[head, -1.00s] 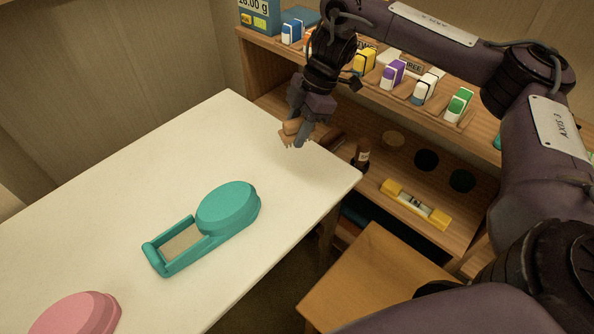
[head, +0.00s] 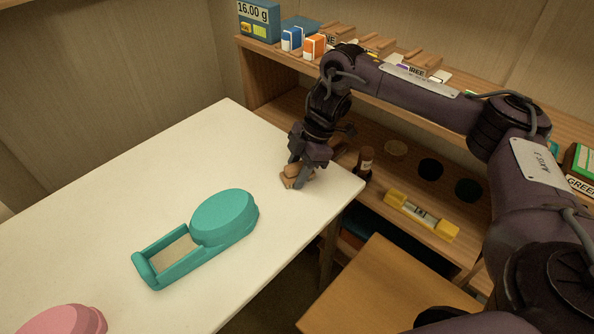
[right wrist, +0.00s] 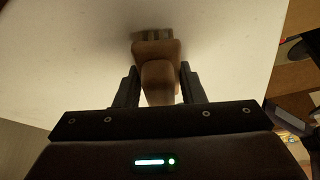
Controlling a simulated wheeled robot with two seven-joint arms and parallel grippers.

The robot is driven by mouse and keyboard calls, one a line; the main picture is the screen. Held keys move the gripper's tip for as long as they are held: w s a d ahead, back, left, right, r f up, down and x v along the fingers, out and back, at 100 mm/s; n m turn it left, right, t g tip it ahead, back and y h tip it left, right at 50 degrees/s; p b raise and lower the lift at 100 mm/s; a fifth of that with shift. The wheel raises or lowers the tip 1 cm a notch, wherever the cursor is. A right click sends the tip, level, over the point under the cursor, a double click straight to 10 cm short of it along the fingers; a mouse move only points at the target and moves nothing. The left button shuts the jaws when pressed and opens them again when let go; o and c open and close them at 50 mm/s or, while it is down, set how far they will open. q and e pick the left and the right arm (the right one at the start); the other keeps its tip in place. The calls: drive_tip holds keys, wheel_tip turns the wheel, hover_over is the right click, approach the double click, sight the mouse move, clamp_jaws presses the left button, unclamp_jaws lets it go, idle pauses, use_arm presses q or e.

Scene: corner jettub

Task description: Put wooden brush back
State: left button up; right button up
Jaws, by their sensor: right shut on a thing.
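My right gripper (head: 297,178) is shut on a small wooden brush (head: 291,175) over the right part of the white table. In the right wrist view the brown brush (right wrist: 157,72) sits between the two dark fingers (right wrist: 158,88), with its bristle end pointing away from the gripper. The brush is low over the tabletop; I cannot tell whether it touches. A teal holder (head: 196,236) with a rounded lid-like end and a shallow, sandy-coloured open tray lies on the table, left of and nearer than the brush. My left gripper is not in view.
A pink rounded object (head: 68,320) lies at the table's near left. Behind the white table (head: 150,160), a wooden shelf (head: 275,105) holds small boxes, a dark bottle (head: 364,163) and a yellow level (head: 421,215). A wooden stool or seat (head: 385,285) stands at the right.

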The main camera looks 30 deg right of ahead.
sight(300, 163)
drive_tip(key=shift+f, duration=0.1)
drive_tip(key=o, duration=1)
drive_tip(key=shift+c, duration=0.2)
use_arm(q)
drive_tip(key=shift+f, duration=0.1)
use_arm(e)
drive_tip(key=shift+d+r, duration=0.15)
drive_tip(key=shift+r, duration=0.3)
drive_tip(key=v, duration=0.3)
drive_tip(key=shift+w, duration=0.1)
drive_tip(key=shift+p+v, duration=0.95)
drive_tip(key=shift+v, duration=0.2)
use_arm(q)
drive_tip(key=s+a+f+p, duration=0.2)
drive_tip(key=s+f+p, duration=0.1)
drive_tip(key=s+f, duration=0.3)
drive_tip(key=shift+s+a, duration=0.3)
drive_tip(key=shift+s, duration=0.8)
use_arm(e)
drive_tip(key=shift+v, duration=3)
